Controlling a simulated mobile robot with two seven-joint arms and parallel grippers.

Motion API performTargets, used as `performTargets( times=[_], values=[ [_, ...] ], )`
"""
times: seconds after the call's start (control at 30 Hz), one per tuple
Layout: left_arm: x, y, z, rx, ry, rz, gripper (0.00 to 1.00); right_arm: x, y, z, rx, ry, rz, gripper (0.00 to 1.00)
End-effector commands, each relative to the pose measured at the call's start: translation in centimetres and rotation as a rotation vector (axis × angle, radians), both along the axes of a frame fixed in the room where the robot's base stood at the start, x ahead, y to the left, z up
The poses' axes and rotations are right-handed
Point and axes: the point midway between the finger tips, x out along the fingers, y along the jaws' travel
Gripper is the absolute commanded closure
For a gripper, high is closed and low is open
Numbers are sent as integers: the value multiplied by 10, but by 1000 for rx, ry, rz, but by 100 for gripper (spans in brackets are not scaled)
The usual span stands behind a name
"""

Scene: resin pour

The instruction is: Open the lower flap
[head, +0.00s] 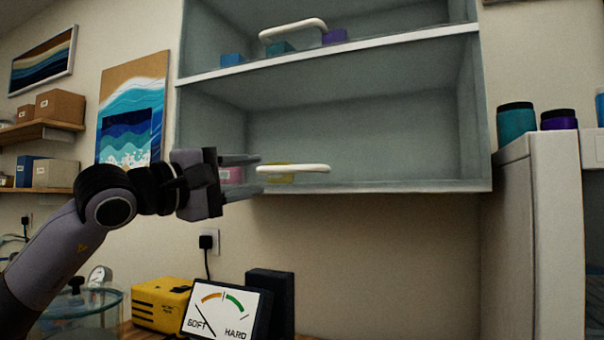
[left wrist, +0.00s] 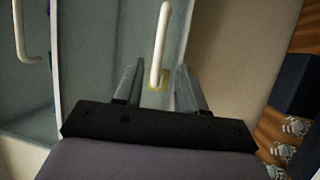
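The lower flap (head: 360,125) of the wall cabinet is see-through and looks shut. Its white bar handle (head: 295,169) runs level along the lower edge. In the left wrist view the handle (left wrist: 160,40) stands upright in the picture. My left gripper (head: 260,173) is at the handle's left end, with its fingers pointing right. In the left wrist view the gripper (left wrist: 157,84) is open, and the handle's near end shows between its fingers with gaps on both sides. My right gripper is not in view.
The upper handle (head: 293,29) is above the cabinet's middle shelf (head: 330,55). Pink and yellow items (head: 280,178) sit behind the lower flap. A white cabinet (head: 545,230) with jars stands at the right. A SOFT/HARD gauge (head: 222,312) and a yellow box (head: 160,304) are below.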

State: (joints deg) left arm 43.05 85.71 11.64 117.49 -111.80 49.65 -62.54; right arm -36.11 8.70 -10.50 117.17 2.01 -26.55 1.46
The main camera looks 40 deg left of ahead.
Motion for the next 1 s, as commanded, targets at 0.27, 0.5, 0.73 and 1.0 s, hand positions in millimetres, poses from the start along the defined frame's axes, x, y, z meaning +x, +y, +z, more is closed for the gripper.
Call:
performTargets(
  times=[0.27,0.5,0.73,1.0],
  values=[
    [16,-1,7,-2,2,-1,60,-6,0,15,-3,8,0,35],
    [41,-4,13,-5,1,-3,60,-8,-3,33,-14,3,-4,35],
    [61,-6,14,-4,0,-4,60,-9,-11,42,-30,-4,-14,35],
    [70,-7,12,-2,0,-1,60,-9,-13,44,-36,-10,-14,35]
  ],
)
